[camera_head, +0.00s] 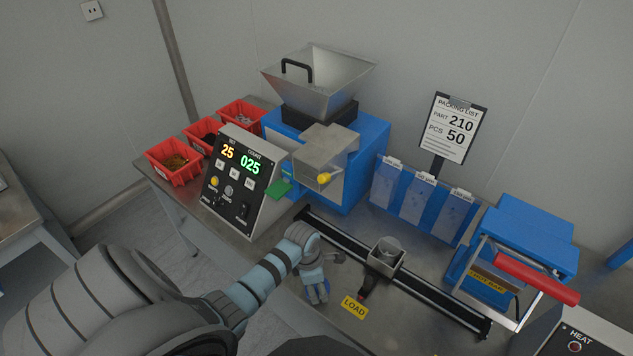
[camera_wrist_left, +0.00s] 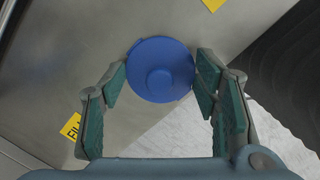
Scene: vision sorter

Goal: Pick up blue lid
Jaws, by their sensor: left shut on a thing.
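The round blue lid (camera_wrist_left: 160,66), with a raised round knob in its middle, shows in the left wrist view between the fingertips of my left gripper (camera_wrist_left: 162,82). The gripper is shut on the lid, with a finger pad at each side of its rim. In the head view my left gripper (camera_head: 317,284) is low over the front part of the steel table, left of the yellow LOAD label (camera_head: 354,307). There the gripper mostly hides the lid. I cannot tell whether the lid touches the table. My right gripper is not in view.
A black rail (camera_head: 430,305) with a metal cup (camera_head: 385,256) on its carriage runs just behind and right of the gripper. A control box (camera_head: 238,183) and red bins (camera_head: 173,160) stand left. A blue machine with a red handle (camera_head: 537,279) stands right.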

